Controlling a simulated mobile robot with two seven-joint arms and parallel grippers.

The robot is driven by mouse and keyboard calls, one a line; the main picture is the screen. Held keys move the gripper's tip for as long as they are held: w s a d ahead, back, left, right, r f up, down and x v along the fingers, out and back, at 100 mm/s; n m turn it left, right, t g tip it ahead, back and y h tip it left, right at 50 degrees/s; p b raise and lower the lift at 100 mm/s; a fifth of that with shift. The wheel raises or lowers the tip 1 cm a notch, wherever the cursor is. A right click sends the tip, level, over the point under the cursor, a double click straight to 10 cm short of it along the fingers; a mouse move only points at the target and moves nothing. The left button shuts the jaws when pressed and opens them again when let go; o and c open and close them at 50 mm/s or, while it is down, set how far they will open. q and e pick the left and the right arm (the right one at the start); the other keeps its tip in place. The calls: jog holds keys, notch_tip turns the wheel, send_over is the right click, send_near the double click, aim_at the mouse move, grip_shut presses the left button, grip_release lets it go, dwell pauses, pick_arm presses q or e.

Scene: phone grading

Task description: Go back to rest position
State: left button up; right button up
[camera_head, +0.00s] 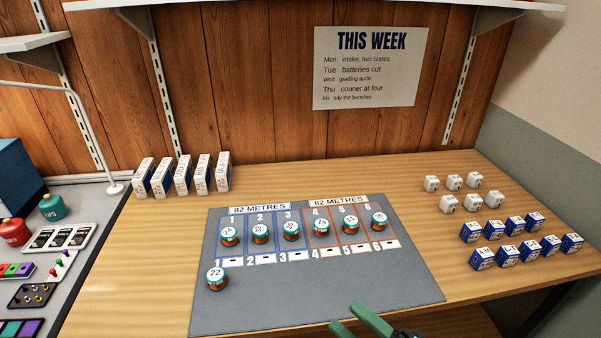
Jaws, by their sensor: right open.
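My right gripper (358,325) shows at the bottom edge, right of the middle. Its two green fingers are apart with nothing between them, over the front part of the grey mat (270,313). My left gripper does not show. On the mat, several round orange-and-teal tins with white numbered tops stand in a row, one in each numbered slot, such as the tin in slot 3 (291,231). A tin marked 22 (216,278) stands apart below slot 1. My right gripper touches no tin.
White boxes (183,176) stand in a row at the back left. Small white cubes (453,182) and blue-and-white boxes (508,251) stand at the right. A left side bench (85,208) holds a teal pot, a red pot and trays. The mat's front is mostly bare.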

jog(key=s+d+f+m+t+h+p, duration=0.1)
jog(key=s+d+f+m+h, duration=0.25)
jog(key=f+m+h, duration=0.4)
jog(key=s+d+f+m+t+h+p, duration=0.1)
jog(key=s+d+f+m+h, duration=0.3)
jog(key=m, duration=0.6)
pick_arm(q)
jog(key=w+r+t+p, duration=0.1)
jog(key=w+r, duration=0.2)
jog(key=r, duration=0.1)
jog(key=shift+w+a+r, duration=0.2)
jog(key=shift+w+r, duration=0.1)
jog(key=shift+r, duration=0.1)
pick_arm(e)
jog(key=s+d+f+m+g+h, duration=0.4)
jog(key=s+f+m+g, duration=0.2)
jog(key=s+f, duration=0.5)
jog(key=s+m, duration=0.1)
jog(key=s, duration=0.2)
jog(key=shift+f+m+g, duration=0.35)
jog(key=shift+g, duration=0.05)
